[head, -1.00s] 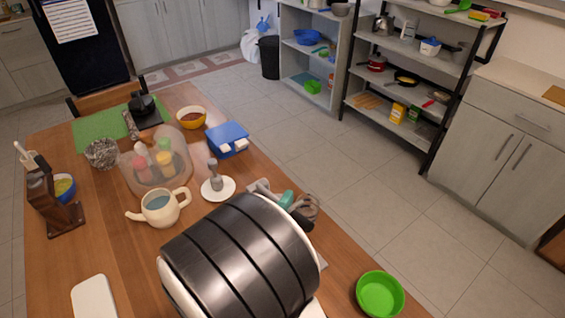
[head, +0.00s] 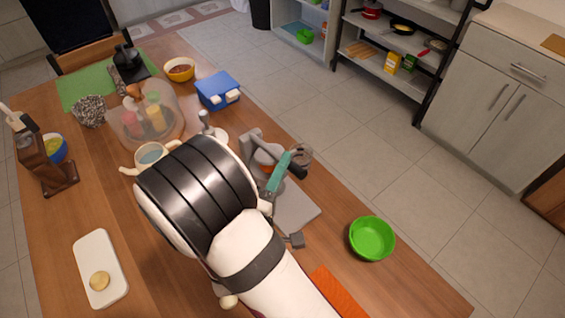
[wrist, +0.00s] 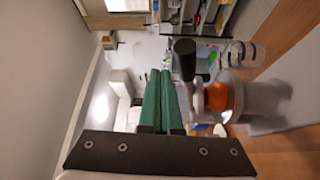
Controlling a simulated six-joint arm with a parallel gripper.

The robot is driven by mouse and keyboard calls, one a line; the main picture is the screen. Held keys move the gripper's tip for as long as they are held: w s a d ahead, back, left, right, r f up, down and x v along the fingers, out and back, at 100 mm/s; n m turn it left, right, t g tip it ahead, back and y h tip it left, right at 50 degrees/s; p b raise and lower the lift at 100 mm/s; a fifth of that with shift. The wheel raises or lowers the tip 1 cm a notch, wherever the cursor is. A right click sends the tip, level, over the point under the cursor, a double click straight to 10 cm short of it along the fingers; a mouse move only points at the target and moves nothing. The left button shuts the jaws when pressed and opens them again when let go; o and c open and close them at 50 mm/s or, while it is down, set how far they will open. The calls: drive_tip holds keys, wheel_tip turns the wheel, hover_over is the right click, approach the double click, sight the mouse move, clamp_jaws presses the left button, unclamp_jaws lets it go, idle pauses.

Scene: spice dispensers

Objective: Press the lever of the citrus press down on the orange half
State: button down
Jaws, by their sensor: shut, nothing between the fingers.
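The grey citrus press (head: 251,147) stands on the wooden table, right of my arm in the head view and partly hidden by it. The orange half (wrist: 222,97) sits in the press in the wrist view, and a bit of orange also shows in the head view. The lever's dark grip (wrist: 185,58) is beside my fingers, with its grey pressing part (wrist: 197,100) close to the orange half. My gripper (wrist: 160,74) has green fingers shut together and empty. It also shows at the press in the head view (head: 282,164). I cannot tell whether it touches the lever.
A glass jar (head: 303,154) stands just beyond the press. A green bowl (head: 372,238) is at the table's right edge. A blue box (head: 217,90), a clear dome (head: 172,120) and a teapot (head: 150,154) stand behind my arm. A white board (head: 98,252) lies front left.

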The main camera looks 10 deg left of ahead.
drive_tip(key=s+a, duration=0.7)
wheel_tip(320, 180, up, 13)
drive_tip(key=s+d+f+m+g+h, duration=0.15)
drive_tip(key=d+m+g+h, duration=0.3)
drive_tip(key=d, duration=0.55)
drive_tip(key=d+f+m+g+h, duration=0.25)
drive_tip(key=d+g, duration=0.25)
drive_tip(key=d, duration=0.5)
drive_tip(key=s+d+f+m+g+y, duration=0.3)
drive_tip(key=s+m+g, duration=0.1)
drive_tip(key=s+g, duration=0.15)
drive_tip(key=s+d+f+m+g+y, duration=0.2)
drive_tip(key=s+d+f+m+g, duration=0.15)
drive_tip(key=s, duration=0.35)
drive_tip(key=s+a+m+y, duration=0.2)
drive_tip(key=a+m+y, duration=0.3)
drive_tip(key=a+y, duration=0.3)
drive_tip(key=shift+s, duration=0.15)
